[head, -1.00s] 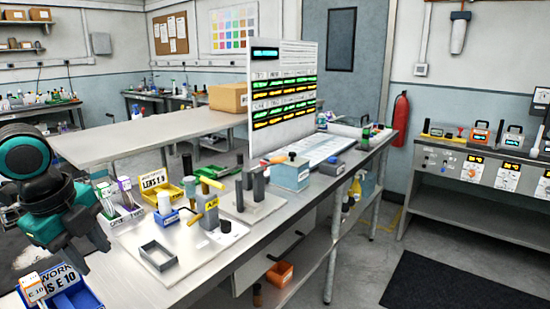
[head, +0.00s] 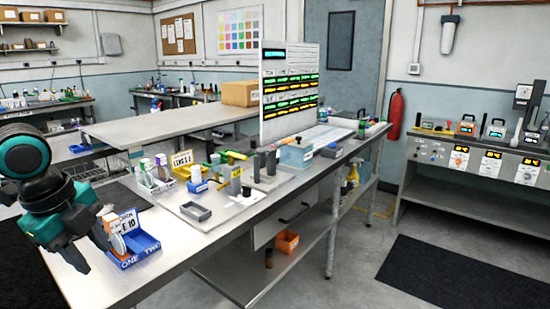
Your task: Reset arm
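My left gripper (head: 90,248) hangs at the lower left, on a teal and black wrist. Its two dark fingers look spread, with nothing visible between them. It shows just left of a blue two-part tray (head: 140,248) marked ONE and TWO, with a white label card in it; whether they touch I cannot tell. My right gripper is out of view.
The steel workbench (head: 170,270) carries a yellow bin (head: 181,172), bottles, a small grey open box (head: 195,211) and a light blue box (head: 297,154). An upright panel (head: 290,90) stands behind. Open floor (head: 350,265) lies to the right.

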